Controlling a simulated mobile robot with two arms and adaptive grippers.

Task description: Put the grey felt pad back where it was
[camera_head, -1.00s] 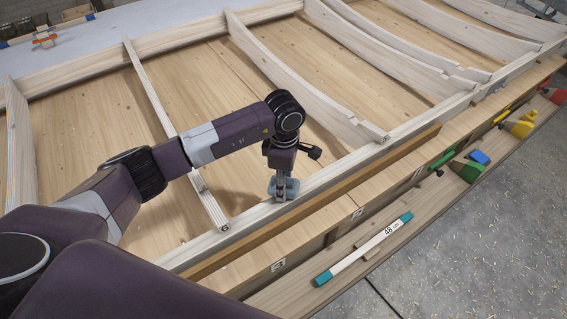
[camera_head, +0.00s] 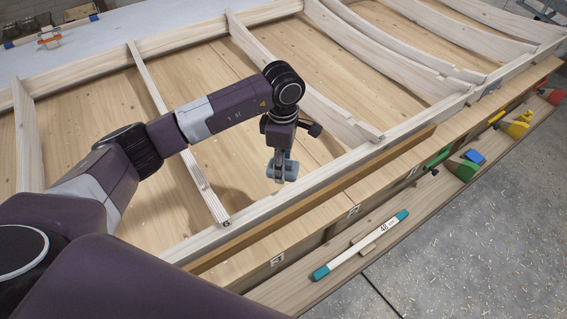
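My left gripper (camera_head: 281,175) points down above the inner side of the frame's near rail (camera_head: 310,182), apart from it. It appears shut on a small blue-grey piece, likely the grey felt pad (camera_head: 291,171), which shows on both sides of the fingers. The fingers hide the middle of it. No other grey pad is visible on the rail or the bench. My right gripper is out of view.
Curved pale ribs (camera_head: 385,55) and a straight slat (camera_head: 165,115) cross the wooden frame. A 48 cm stick with teal ends (camera_head: 375,235) lies on the lower ledge. Green and yellow clamps (camera_head: 515,127) lie at the right. My arm covers the lower left.

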